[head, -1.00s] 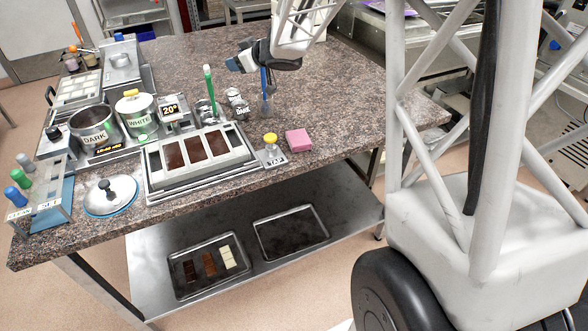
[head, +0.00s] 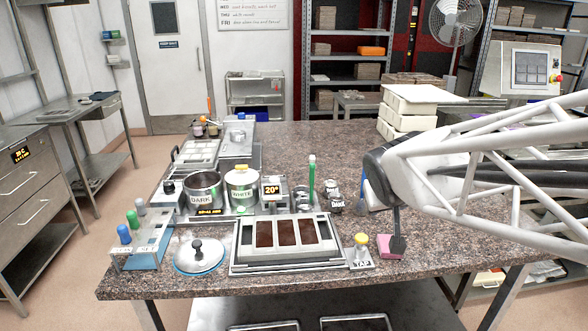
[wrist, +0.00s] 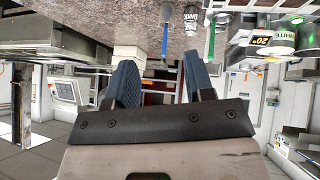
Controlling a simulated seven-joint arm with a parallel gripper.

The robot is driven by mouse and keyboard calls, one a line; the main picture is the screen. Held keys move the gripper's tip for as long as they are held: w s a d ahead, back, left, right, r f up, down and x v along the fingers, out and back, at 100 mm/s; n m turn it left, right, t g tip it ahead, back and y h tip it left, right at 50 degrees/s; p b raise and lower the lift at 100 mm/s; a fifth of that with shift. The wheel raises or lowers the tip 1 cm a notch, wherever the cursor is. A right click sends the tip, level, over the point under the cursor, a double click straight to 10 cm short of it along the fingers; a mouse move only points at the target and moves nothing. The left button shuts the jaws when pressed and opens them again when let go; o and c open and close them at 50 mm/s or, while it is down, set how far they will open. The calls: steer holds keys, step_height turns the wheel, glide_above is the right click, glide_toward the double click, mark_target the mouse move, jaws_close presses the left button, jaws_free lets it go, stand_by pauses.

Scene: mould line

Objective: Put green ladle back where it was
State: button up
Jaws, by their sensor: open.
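The green ladle (head: 312,178) stands upright among small metal containers, right of the temperature display, in the head view. Its lower end is hard to make out. In the wrist view its green handle (wrist: 211,42) shows at the top, beyond my gripper and right of centre. My gripper (wrist: 160,68) is open, with two blue fingers apart and nothing between them. In the head view my arm's end is to the right of the ladle, apart from it, and the fingers are mostly hidden. A blue-handled tool (wrist: 166,32) stands left of the ladle in the wrist view.
The dark pot (head: 202,188) and white pot (head: 242,187) stand left of the ladle. The mould tray (head: 290,258), tap block (head: 361,252) and pink block (head: 385,244) are in front. White blocks (head: 398,118) are stacked at the back right. The counter behind the ladle is clear.

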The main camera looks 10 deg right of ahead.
steer(key=s+a+f+g+y, duration=0.1)
steer(key=s+a+f+g, duration=0.1)
steer(key=s, duration=0.7)
steer(key=s+a+f+g+y, duration=0.1)
steer(key=s+a+f+g, duration=0.1)
steer(key=s, duration=0.7)
steer(key=shift+s+a+g+y, duration=0.15)
steer(key=shift+a+g+y, duration=0.3)
steer(key=shift+a, duration=0.6)
steer(key=shift+f, duration=0.1)
